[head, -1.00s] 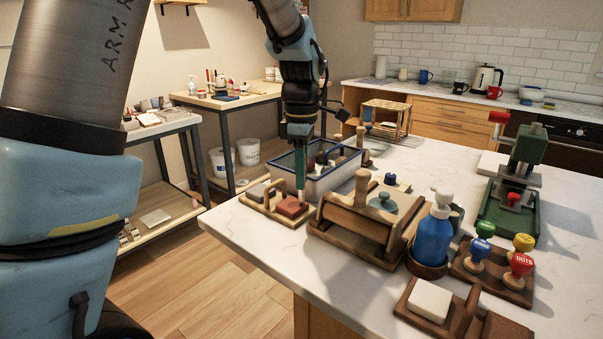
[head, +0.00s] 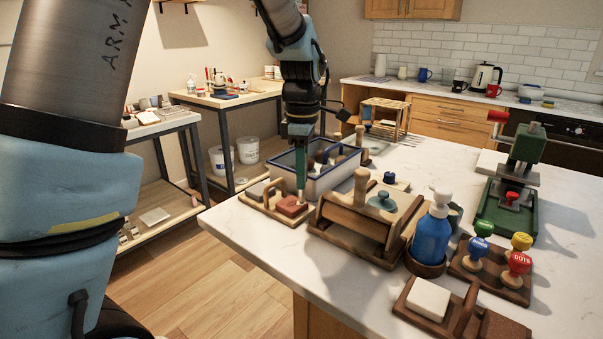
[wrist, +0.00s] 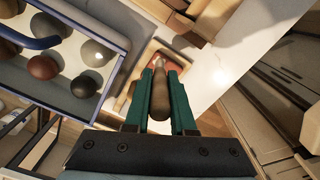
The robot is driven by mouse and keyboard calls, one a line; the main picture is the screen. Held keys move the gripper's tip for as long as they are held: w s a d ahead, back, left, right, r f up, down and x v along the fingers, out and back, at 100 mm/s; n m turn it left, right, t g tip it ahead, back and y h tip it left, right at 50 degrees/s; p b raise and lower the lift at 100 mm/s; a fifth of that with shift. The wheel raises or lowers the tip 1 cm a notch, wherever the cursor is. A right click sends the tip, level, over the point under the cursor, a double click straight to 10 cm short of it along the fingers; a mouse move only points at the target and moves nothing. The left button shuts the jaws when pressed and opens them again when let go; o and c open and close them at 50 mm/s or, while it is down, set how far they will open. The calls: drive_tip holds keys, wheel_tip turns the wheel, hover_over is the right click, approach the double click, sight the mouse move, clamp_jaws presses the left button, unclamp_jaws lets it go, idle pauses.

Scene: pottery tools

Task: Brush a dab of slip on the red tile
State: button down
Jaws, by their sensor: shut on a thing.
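The red tile (head: 291,206) lies at the right end of a wooden tray (head: 262,213) near the counter's left edge. In the wrist view the red tile (wrist: 172,62) shows just beyond the fingertips. My gripper (head: 301,180) points down over the tile with its green fingers close together. In the wrist view my gripper (wrist: 160,85) is shut on a brown wooden handle, the brush (wrist: 160,98). The brush's far tip is over the tile; whether it touches is unclear. I cannot make out any slip on the tile.
A wooden roller stand (head: 352,222) stands close on the right. A blue pump bottle (head: 432,236) and stamps (head: 478,247) are farther right. The counter's front left edge is bare.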

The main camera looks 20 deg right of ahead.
drive_tip(key=shift+s+f, duration=0.15)
wheel_tip(320, 180, up, 7)
drive_tip(key=p, duration=0.6)
idle(0.3)
drive_tip(key=shift+d, duration=0.1)
idle(0.4)
